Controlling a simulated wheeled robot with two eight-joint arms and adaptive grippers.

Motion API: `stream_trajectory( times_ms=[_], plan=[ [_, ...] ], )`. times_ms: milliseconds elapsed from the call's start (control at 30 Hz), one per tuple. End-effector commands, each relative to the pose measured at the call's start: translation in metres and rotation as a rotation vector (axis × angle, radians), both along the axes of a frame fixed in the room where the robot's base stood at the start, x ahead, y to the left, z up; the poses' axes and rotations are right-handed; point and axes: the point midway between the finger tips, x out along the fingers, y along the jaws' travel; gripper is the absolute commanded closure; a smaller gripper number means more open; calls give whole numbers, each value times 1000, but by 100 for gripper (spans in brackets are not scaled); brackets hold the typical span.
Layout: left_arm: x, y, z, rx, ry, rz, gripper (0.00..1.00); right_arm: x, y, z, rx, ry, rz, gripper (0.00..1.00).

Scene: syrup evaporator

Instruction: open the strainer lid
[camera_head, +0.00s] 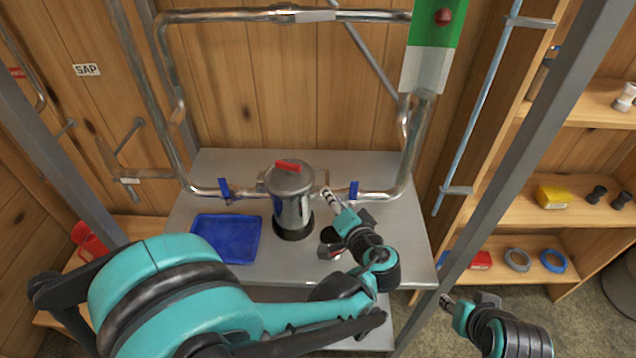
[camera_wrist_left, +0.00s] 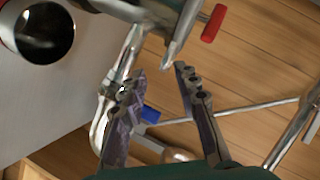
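The strainer (camera_head: 292,205) is an upright steel cylinder with a black base on the grey table. Its lid (camera_head: 289,178) carries a red handle (camera_head: 288,165) and looks closed. In the left wrist view the red handle (camera_wrist_left: 213,24) is at the top and the strainer's dark base (camera_wrist_left: 45,32) is at the left. My left gripper (camera_head: 328,196) is beside the strainer's right side, below lid height in the picture. In the left wrist view its fingers (camera_wrist_left: 159,70) are apart and empty, with a metal lug of the strainer beyond them. My right gripper (camera_head: 446,299) is away at lower right.
A blue tray (camera_head: 226,237) lies left of the strainer. Steel pipes with blue valve handles (camera_head: 354,190) run behind and beside it. A slanted grey post (camera_head: 520,150) stands at right, before shelves holding small items.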

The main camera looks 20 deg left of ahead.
Motion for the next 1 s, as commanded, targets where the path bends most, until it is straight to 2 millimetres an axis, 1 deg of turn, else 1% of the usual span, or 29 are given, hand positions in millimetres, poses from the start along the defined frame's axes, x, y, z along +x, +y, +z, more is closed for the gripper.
stream_trajectory(
  times_ms=[33, 167, 267, 500, 633, 800, 1000],
  plan=[
    [3, -7, 2, 21, -22, -7, 69, 0, 0, 0, 0, 0, 0, 60],
    [8, -11, 4, 46, -54, -9, 69, 0, 0, -1, 0, 0, 0, 60],
    [16, -5, 2, 49, -56, -7, 69, 0, 0, -4, 0, 0, 0, 60],
    [47, 19, -8, 48, -54, -6, 69, 0, 0, -13, 0, 0, 0, 60],
    [60, 28, -11, 48, -54, -8, 69, 0, 0, -16, 0, 0, 0, 60],
    [67, 32, -12, 48, -54, -10, 69, 0, 0, -17, 0, 0, 0, 60],
    [67, 32, -11, 47, -54, -11, 69, 0, 0, -16, 0, 0, 0, 60]
  ],
)
